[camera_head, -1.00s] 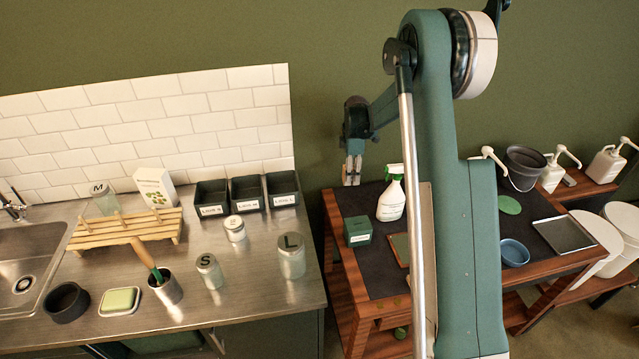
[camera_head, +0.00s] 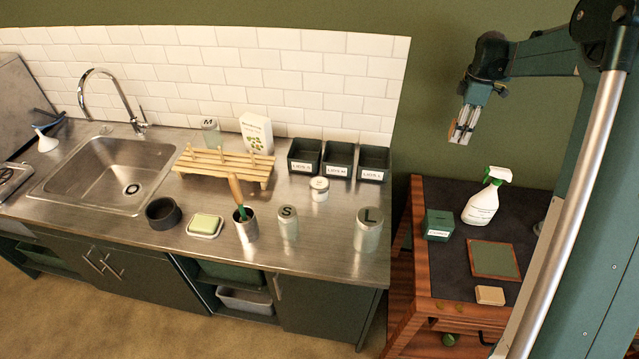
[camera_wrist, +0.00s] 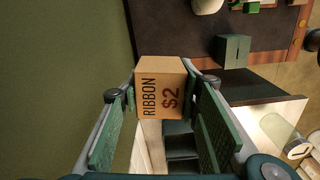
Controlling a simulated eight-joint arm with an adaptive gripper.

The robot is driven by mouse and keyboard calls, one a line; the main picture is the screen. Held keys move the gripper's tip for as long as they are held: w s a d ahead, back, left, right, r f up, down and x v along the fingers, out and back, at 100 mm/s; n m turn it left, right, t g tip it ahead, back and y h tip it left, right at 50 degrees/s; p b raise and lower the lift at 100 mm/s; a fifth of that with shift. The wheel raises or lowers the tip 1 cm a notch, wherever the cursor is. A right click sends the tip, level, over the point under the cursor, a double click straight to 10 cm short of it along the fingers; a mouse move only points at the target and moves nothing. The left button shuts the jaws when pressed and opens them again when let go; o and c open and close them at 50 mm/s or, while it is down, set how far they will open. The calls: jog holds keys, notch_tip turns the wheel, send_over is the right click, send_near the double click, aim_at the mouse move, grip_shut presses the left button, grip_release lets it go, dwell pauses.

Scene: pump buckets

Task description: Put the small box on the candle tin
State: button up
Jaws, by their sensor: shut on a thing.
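The small box (camera_wrist: 160,88), tan cardboard with "RIBBON $2" on it, is between the fingers of my gripper (camera_wrist: 163,95) in the wrist view. Both fingers are shut on its sides. In the head view my gripper (camera_head: 462,128) hangs high in front of the green wall, right of the steel counter, and a brown edge of the box shows beside the fingers. A short pale lidded tin (camera_head: 319,188), which looks like the candle tin, stands upright on the counter in front of the black bins. The box is well apart from it, to the right and higher.
Glass jars marked S (camera_head: 287,222) and L (camera_head: 368,230) stand close in front of the tin. Black bins (camera_head: 338,158) are behind it, and a wooden rack (camera_head: 224,166) is to its left. A dark table (camera_head: 460,258) holds a green box (camera_head: 439,224) and a spray bottle (camera_head: 482,203).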

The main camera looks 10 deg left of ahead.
notch_tip(320, 180, up, 6)
jog(key=shift+f, duration=0.15)
jog(key=s+a+p, duration=0.1)
jog(key=s+a, duration=0.2)
jog(key=a, duration=0.8)
jog(key=s+a+p, duration=0.1)
jog(key=s+a, duration=0.1)
jog(key=a, duration=0.9)
jog(key=n+p, duration=0.2)
jog(key=p, duration=0.1)
send_over(320, 183)
jog(key=shift+f, duration=2.5)
jog(key=shift+f, duration=0.1)
jog(key=shift+f+p, duration=0.35)
jog(key=shift+f, duration=2.45)
jog(key=shift+f, duration=2.1)
